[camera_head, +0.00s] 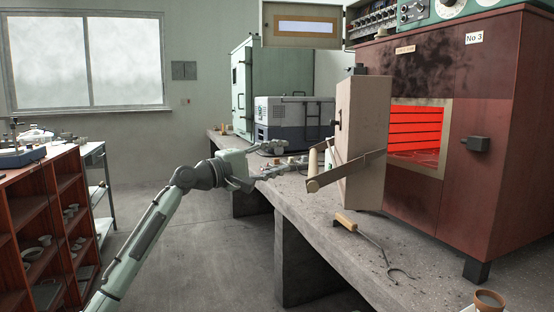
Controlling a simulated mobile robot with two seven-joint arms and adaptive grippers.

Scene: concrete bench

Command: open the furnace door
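The dark red furnace (462,130) stands on the bench at the right, its opening (415,130) showing a glowing red inside. Its thick, pale furnace door (362,142) stands swung out to the left of the opening, so the glow is exposed. A metal bracket with a round wooden handle (313,172) sticks out from the door's left side. My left gripper (280,160) is left of the handle, apart from it in the picture, with its fingers spread and nothing seen between them. My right gripper is not in view.
A wooden-handled metal hook (372,243) lies on the concrete bench (310,222) in front of the door. A grey box (294,119) and a green cabinet (262,85) stand farther back. A small cup (489,300) is at the lower right. A red-brown shelf (40,210) stands left; floor between is clear.

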